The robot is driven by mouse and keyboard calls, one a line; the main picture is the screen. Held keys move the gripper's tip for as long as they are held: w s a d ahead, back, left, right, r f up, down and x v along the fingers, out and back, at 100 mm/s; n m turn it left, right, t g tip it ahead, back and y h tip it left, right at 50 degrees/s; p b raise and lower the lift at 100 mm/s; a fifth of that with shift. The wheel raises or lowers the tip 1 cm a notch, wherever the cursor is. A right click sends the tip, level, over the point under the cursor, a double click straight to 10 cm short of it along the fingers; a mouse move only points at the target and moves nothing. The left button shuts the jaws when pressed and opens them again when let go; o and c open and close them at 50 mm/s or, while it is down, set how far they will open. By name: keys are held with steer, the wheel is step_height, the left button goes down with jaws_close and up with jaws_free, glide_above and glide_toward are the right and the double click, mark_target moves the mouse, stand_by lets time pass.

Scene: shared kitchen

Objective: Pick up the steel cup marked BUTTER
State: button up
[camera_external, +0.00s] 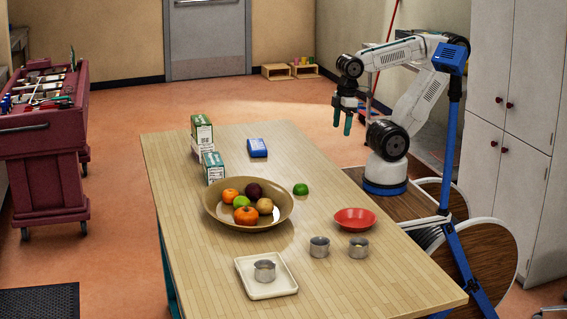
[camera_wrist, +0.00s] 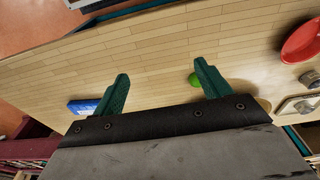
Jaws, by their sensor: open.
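Three small steel cups show in the external view. One cup (camera_external: 265,271) sits on the square cream tray (camera_external: 246,285), one cup (camera_external: 319,248) stands on the bare table, and one cup (camera_external: 358,249) stands to its right, in front of the red bowl. No marking is readable on any, so I cannot tell which is BUTTER. My gripper (camera_external: 342,121) is open and empty, raised over the table's far right side, well away from the cups. In the wrist view its green fingers (camera_wrist: 162,74) are spread apart, and one cup (camera_wrist: 310,79) shows at the right edge.
A red bowl (camera_external: 355,219) stands behind the cups. A large brown fruit bowl (camera_external: 218,217) fills the table's middle left. A lime (camera_external: 300,189), a blue pack (camera_external: 257,147) and several small boxes (camera_external: 203,134) stand farther back. The table's front right is clear.

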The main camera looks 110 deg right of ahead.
steer(key=w+a+r+n+h, duration=0.1)
steer(key=w+a+n+h, duration=0.4)
steer(key=w+a+n, duration=1)
steer(key=n+t, duration=1)
steer(key=n, duration=0.6)
glide_toward(350, 248)
steer(key=shift+s+d+f, duration=0.45)
steer(key=shift+d, duration=0.05)
steer(key=shift+w+f, duration=0.15)
steer(key=shift+f, duration=0.05)
steer(key=x, duration=0.7)
steer(key=shift+w+d+r, duration=0.15)
steer(key=shift+d+r, duration=0.05)
steer(key=shift+r, duration=0.1)
steer(key=c, duration=1.1)
